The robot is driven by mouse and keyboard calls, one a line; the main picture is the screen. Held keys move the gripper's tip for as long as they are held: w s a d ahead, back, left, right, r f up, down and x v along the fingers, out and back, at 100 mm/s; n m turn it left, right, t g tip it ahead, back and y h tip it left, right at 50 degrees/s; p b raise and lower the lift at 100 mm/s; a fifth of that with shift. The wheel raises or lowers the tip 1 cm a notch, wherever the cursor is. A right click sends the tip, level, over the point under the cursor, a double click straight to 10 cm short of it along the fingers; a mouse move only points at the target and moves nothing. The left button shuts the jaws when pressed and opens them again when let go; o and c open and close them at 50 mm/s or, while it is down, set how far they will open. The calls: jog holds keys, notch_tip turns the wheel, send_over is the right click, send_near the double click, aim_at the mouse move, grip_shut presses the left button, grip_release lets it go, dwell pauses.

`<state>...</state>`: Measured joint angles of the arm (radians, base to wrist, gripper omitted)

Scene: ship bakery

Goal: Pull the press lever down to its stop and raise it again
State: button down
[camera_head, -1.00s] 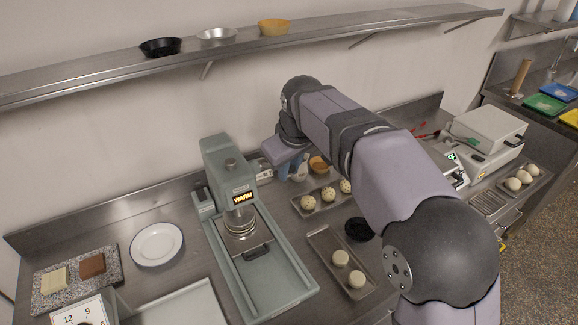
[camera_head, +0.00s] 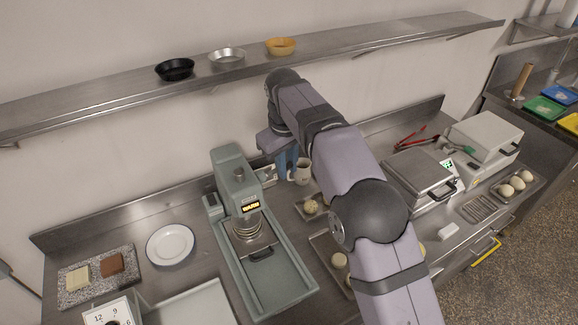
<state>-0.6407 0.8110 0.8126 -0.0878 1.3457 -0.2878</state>
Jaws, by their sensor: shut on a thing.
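The grey-green press (camera_head: 236,170) stands on the steel counter, with a lit label on its head. Its round pressing part (camera_head: 246,224) is over a square metal plate with a dark handle. My gripper (camera_head: 270,174) is at the right side of the press head, just below my wrist. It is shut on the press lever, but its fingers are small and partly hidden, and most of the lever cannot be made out.
A white jug (camera_head: 301,172) stands close right of my gripper. Trays of dough balls (camera_head: 311,207) lie under my arm. A white plate (camera_head: 170,244) is left of the press. A steel shelf (camera_head: 350,43) with pans runs above.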

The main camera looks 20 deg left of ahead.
jog(key=shift+w+a+r, duration=0.2)
jog(key=shift+r, duration=0.1)
jog(key=c, duration=1.7)
grip_release()
jog(key=shift+o, duration=0.2)
jog(key=shift+f, duration=0.1)
jog(key=shift+s+d+f+b, duration=0.15)
jog(key=shift+d+f+b, duration=0.05)
jog(key=shift+f+b, duration=0.15)
